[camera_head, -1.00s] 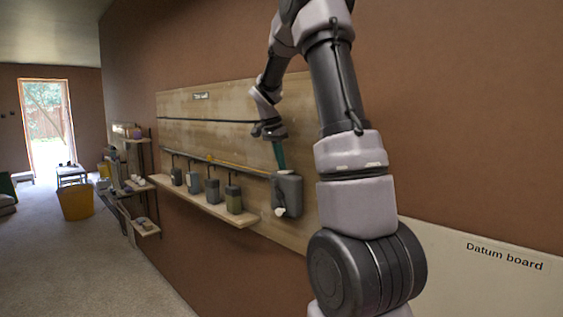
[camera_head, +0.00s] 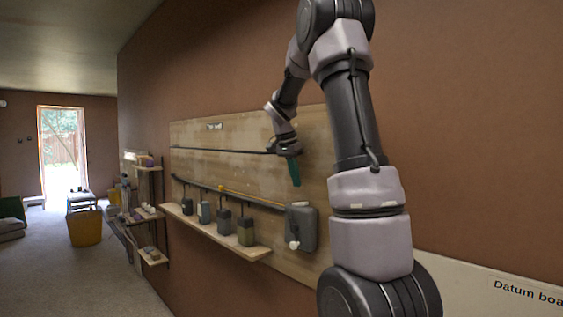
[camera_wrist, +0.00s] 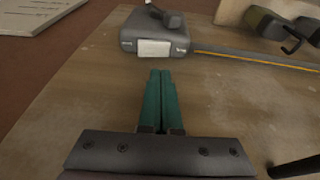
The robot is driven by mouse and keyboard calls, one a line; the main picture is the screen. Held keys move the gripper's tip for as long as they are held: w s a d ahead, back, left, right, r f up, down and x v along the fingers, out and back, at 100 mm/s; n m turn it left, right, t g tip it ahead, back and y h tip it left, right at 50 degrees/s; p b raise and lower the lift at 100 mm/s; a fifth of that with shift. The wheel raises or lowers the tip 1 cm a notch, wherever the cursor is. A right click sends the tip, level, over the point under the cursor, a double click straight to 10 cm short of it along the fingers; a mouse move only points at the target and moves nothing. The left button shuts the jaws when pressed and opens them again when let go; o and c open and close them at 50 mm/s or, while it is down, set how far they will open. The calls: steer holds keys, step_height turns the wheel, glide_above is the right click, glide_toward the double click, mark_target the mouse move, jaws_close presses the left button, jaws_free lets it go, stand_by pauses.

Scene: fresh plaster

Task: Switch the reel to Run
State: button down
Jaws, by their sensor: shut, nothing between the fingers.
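The reel (camera_head: 302,231) is a grey box low on the right of the wooden board, with a pale knob or lever (camera_head: 294,245) on its lower front. It also shows in the wrist view as a grey case (camera_wrist: 128,37) with a white label (camera_wrist: 154,48) and a dark lever-like part (camera_wrist: 172,18) at its far edge. Which position the lever marks is too small to read. My gripper (camera_head: 296,183) has green fingers pressed together and is empty. It hangs above the reel, apart from it. In the wrist view the fingertips (camera_wrist: 161,74) point at the labelled face with a gap between.
The wooden board (camera_head: 240,170) carries a dark rail and a yellow line (camera_head: 250,196) running to the reel. The carpet is clear nearby.

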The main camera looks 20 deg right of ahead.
steer(key=w+a+r, duration=0.1)
steer(key=a+r, duration=0.2)
steer(key=r, duration=0.5)
steer(key=shift+w+a+r, duration=0.15)
steer(key=shift+w+a, duration=0.15)
steer(key=shift+w, duration=0.1)
steer(key=s+a+f+n+t+y, duration=0.1)
steer(key=s+a+n+t, duration=0.1)
steer(key=s, duration=0.7)
steer(key=s+a+f+n+t+y, duration=0.1)
steer(key=s+a+n+t+y, duration=0.1)
steer(key=s+a+n, duration=0.2)
steer(key=s+a+f+n+t+y, duration=0.1)
steer(key=s+a+n+t+y, duration=0.1)
steer(key=s+a, duration=0.6)
steer(key=s+n, duration=0.1)
steer(key=s, duration=0.6)
steer(key=shift+f+n, duration=0.3)
steer(key=shift+f, duration=0.1)
